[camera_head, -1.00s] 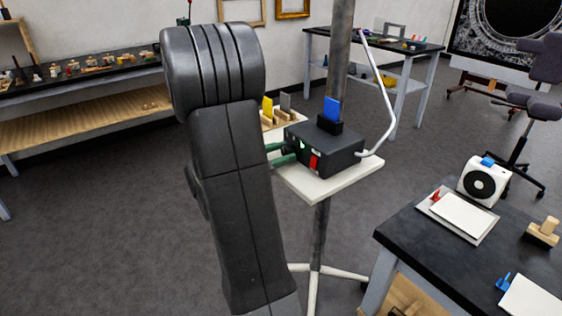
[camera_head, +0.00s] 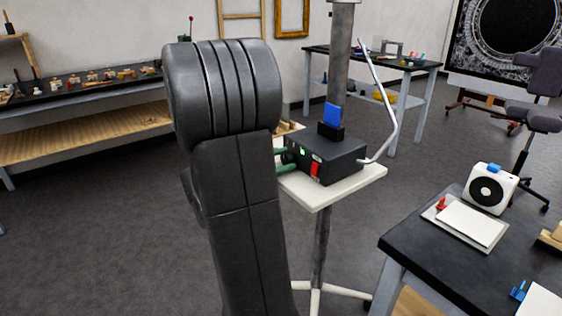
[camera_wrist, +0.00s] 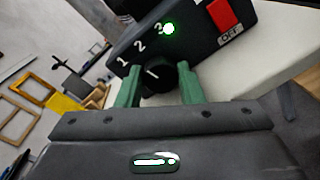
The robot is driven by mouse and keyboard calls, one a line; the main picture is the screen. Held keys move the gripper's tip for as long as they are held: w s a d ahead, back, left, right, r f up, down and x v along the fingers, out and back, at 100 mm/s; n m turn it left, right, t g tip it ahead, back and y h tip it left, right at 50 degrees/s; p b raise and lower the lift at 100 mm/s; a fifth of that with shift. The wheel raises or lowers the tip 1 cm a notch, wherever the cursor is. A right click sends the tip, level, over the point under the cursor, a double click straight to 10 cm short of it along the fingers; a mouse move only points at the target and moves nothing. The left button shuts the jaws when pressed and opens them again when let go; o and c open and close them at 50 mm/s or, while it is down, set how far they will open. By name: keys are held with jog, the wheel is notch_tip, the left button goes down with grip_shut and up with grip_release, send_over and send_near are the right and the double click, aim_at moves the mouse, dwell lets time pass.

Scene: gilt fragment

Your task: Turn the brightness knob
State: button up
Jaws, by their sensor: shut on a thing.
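The brightness knob (camera_wrist: 156,78) is a round black knob with a pale pointer line, on the front of a dark control box (camera_head: 335,156). In the wrist view the numbers 1, 2 and 3 are printed beside the knob, and a lit green light (camera_wrist: 168,28) sits by the 3. My gripper (camera_wrist: 158,88) has green fingers, one on each side of the knob, shut on it. In the head view the green fingers reach the box's left front face, and my arm hides part of them.
A red OFF switch (camera_wrist: 222,14) is on the same box. The box stands on a white stand shelf (camera_head: 340,190) with a blue piece (camera_head: 332,116) on top and a bent white rod (camera_head: 388,110) beside it. A dark table (camera_head: 480,255) stands at the right.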

jog(key=o, duration=1)
jog(key=shift+r+p, duration=0.1)
jog(key=shift+p, duration=0.3)
